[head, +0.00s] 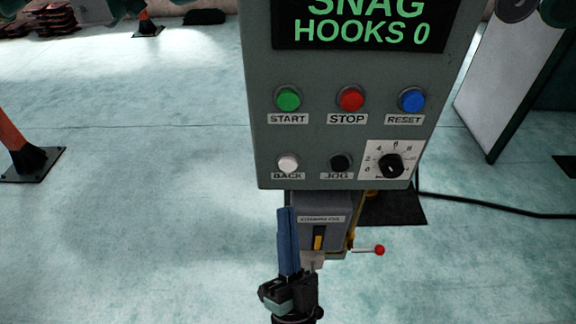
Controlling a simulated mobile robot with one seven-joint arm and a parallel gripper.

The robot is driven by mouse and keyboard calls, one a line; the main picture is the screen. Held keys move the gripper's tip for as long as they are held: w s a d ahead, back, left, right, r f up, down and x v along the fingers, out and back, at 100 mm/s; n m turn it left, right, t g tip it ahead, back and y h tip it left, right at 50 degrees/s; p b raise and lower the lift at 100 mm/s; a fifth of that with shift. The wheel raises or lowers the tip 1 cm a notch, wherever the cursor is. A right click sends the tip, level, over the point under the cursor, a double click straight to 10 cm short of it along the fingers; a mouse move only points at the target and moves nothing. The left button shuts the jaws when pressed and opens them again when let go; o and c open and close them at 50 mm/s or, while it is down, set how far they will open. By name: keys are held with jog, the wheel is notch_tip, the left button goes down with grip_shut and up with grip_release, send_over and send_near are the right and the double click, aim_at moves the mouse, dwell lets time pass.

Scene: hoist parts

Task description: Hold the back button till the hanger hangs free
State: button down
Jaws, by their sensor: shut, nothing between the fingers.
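The white BACK button (288,163) is at the lower left of the grey control panel (345,140). It looks unlit, and nothing covers it in the head view. My gripper (286,214) points up from the bottom of the view, with its blue fingers shut together and empty. Its tips show just below the BACK label, apart from the button in the picture; the depth between them is hard to judge. The display (360,22) reads "SNAG" and "HOOKS 0" in green. The hanger cannot be made out in this view.
Green START (288,98), red STOP (351,99), blue RESET (411,100), black JOG (339,163) and a dial (391,166) share the panel. A grey box (325,215) and a red-knobbed lever (379,250) are below. Floor at left is mostly clear; a cable (490,207) runs right.

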aim_at(288, 165)
jog(key=w+b, duration=0.2)
jog(key=w, duration=0.4)
jog(key=shift+w+b, duration=0.4)
dwell(1.7)
jog(key=shift+w+b, duration=0.4)
jog(key=shift+b, duration=0.05)
